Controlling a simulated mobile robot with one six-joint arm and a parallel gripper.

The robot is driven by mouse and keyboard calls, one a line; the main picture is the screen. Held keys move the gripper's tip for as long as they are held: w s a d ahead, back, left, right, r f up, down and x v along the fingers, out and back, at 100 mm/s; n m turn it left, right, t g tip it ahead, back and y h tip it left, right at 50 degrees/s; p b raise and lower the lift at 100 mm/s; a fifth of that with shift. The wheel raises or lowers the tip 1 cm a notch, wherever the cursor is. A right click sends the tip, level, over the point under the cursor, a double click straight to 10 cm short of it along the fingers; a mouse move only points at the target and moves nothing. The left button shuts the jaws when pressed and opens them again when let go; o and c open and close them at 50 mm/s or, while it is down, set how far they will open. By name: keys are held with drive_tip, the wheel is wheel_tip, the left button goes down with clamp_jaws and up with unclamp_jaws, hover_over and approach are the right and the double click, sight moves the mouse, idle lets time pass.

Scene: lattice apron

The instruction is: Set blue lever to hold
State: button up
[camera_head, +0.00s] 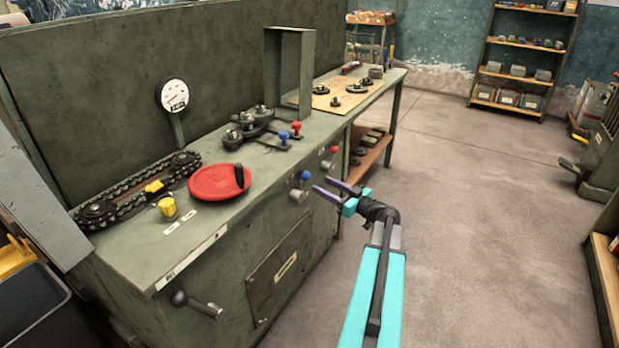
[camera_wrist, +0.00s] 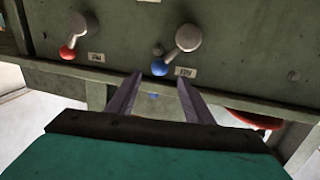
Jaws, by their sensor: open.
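The blue lever (camera_head: 305,176) is on the front panel of the green bench, a blue ball on a grey arm and hub. In the wrist view its ball (camera_wrist: 160,68) lies below and left of its hub, beside a small label (camera_wrist: 186,72) too blurred to read. My gripper (camera_head: 325,187) is open in front of the panel, just right of the blue ball in the head view. In the wrist view its fingertips (camera_wrist: 160,79) lie on either side just below the ball. I see no contact; the remaining depth is unclear.
A similar red lever (camera_head: 334,150) is on the same panel, left of the blue one in the wrist view (camera_wrist: 67,53). Blue (camera_head: 284,137) and red (camera_head: 296,127) knobs stand on the bench top near a red disc (camera_head: 219,182). The floor (camera_head: 470,220) to the right is clear.

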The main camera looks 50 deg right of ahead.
sight(309, 178)
drive_tip(key=w, duration=0.8)
drive_tip(key=shift+a+p, duration=0.2)
drive_tip(key=shift+p, duration=0.15)
clamp_jaws()
drive_tip(key=shift+w+d, duration=0.1)
drive_tip(key=shift+d, duration=0.15)
drive_tip(key=shift+a, duration=0.1)
